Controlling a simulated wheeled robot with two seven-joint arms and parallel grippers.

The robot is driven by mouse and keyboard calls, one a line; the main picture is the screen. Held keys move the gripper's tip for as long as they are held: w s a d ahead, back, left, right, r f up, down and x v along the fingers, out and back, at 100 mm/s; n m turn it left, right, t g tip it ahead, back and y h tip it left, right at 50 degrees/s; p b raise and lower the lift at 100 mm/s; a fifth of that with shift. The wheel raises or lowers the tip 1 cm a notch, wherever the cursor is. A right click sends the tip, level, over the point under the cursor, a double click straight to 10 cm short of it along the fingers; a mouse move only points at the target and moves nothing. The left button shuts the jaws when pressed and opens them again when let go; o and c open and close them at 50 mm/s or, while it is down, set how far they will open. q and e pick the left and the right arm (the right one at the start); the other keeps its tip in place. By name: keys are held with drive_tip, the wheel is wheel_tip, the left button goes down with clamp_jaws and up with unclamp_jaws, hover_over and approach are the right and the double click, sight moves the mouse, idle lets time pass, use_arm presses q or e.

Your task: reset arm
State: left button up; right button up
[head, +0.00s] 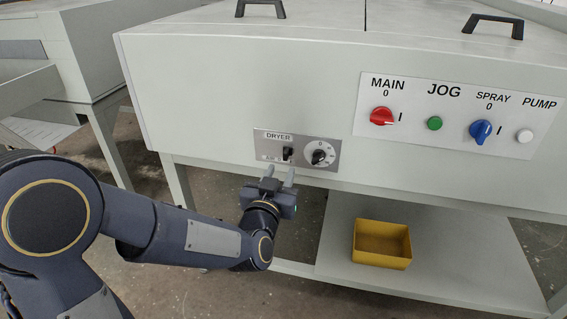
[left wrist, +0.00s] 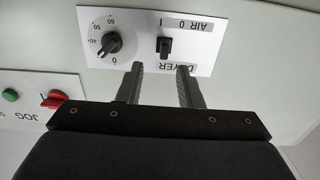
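My left arm reaches in from the left in the head view. Its gripper (head: 278,176) points up at the grey dryer panel (head: 261,150) on the front of the machine. The two fingers are apart with nothing between them, just short of the black dryer switch (head: 288,153). In the left wrist view the open gripper (left wrist: 162,75) shows below the switch (left wrist: 163,46), upside down, with a gap between the fingertips and the switch. The dial (head: 319,156) sits beside it on the panel and also shows in the left wrist view (left wrist: 110,44). My right gripper is not in view.
A white control panel (head: 457,115) carries a red MAIN knob (head: 381,116), green JOG button (head: 434,123), blue SPRAY knob (head: 481,131) and white PUMP button (head: 525,136). A yellow bin (head: 382,262) stands on the lower shelf (head: 440,275). Another grey machine (head: 75,45) stands at the left.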

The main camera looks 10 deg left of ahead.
use_arm(q)
drive_tip(key=shift+s, duration=0.55)
drive_tip(key=shift+a, duration=0.1)
drive_tip(key=s+a+f+n+g+h, duration=0.1)
drive_tip(key=s+a+f+g, duration=0.2)
drive_tip(key=s, duration=0.6)
drive_tip(key=s+a+f+g+h, duration=0.15)
drive_tip(key=s+g, duration=0.35)
drive_tip(key=s, duration=0.5)
drive_tip(key=s+a+f+n+g+h, duration=0.1)
drive_tip(key=s+a+f+g, duration=0.2)
drive_tip(key=s, duration=0.6)
wheel_tip(320, 180, up, 29)
drive_tip(key=g+p, duration=0.1)
drive_tip(key=p, duration=2.7)
drive_tip(key=shift+f, duration=0.15)
